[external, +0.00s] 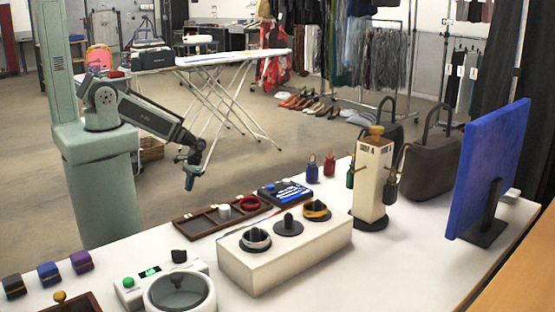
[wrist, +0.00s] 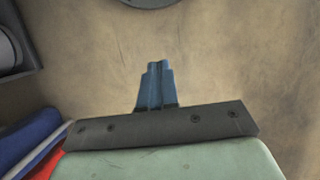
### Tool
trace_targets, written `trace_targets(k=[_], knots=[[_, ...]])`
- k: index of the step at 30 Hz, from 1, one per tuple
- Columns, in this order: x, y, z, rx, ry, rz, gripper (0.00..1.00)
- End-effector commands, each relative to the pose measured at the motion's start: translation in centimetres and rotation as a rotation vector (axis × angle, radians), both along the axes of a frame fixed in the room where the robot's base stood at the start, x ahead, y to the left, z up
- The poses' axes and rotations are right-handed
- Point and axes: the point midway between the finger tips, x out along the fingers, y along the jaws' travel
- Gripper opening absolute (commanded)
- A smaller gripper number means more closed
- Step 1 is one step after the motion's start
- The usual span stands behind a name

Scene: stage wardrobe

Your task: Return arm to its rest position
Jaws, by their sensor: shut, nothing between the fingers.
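My gripper (external: 189,181) hangs at the end of my arm, pointing down, over the floor beyond the far edge of the white table (external: 410,255). Its blue fingers are together with nothing between them. The closed fingers also show in the wrist view (wrist: 155,85), over brown floor. My arm is bent, with the forearm sloping down to the right from its green column. The gripper touches nothing.
On the table are a white block (external: 285,262) with several posts, a dark compartment tray (external: 200,222), a cream stand (external: 373,180), a blue panel (external: 485,165) and a device with a round lid (external: 180,291). An ironing board (external: 235,58) stands behind. Open floor surrounds my gripper.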

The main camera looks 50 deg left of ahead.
Motion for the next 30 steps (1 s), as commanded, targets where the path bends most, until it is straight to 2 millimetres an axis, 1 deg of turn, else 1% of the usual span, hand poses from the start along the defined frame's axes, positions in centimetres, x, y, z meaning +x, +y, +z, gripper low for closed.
trace_targets(k=[1, 9, 12, 15, 18, 21, 30], knots=[[-1.6, 0.0, -1.0, 0.000, 0.030, 0.000, 0.00], [-9.0, 0.0, -4.8, 0.000, 0.166, -0.002, 0.00], [-11.4, 0.0, -5.8, 0.000, 0.209, -0.002, 0.00], [-13.3, 0.0, -6.5, 0.000, 0.241, -0.002, 0.00], [-14.5, 0.0, -6.9, 0.000, 0.263, -0.002, 0.00], [-15.1, 0.0, -7.1, 0.000, 0.273, -0.003, 0.00], [-15.2, 0.0, -7.1, 0.000, 0.275, -0.003, 0.00]])
